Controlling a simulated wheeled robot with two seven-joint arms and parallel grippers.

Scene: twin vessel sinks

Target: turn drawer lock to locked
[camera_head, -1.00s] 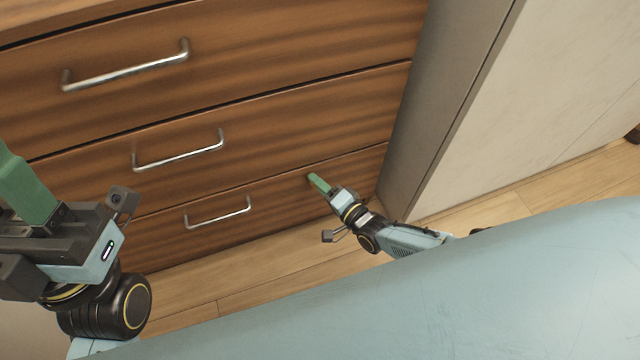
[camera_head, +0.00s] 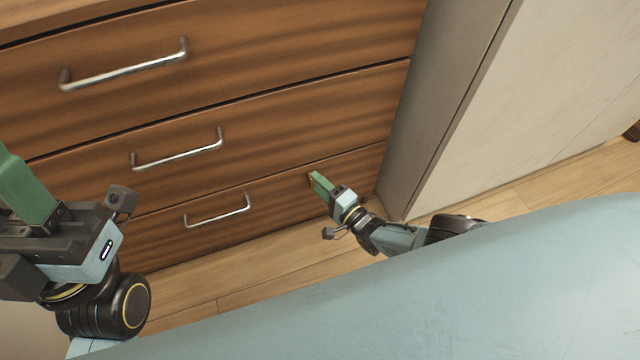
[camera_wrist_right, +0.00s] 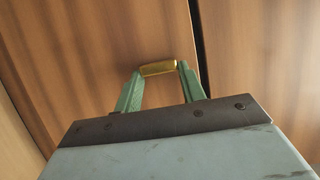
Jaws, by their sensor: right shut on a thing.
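The drawer lock shows as a small brass-coloured piece (camera_wrist_right: 158,68) on the wooden drawer front in the right wrist view. My right gripper (camera_wrist_right: 160,80) has its two green fingers on either end of it and is shut on it. In the head view my right gripper (camera_head: 316,178) is at the upper right part of the bottom drawer front (camera_head: 275,210), and its fingers mostly hide the lock. The lock's turned angle is hard to judge. My left gripper (camera_head: 20,185) is at the left edge, away from the drawers, with its fingertips partly cut off.
Three drawers have bar handles: top (camera_head: 125,66), middle (camera_head: 178,150) and bottom (camera_head: 218,212). A grey side panel (camera_head: 440,120) stands close to the right of the drawers. Wooden floor (camera_head: 260,275) lies below.

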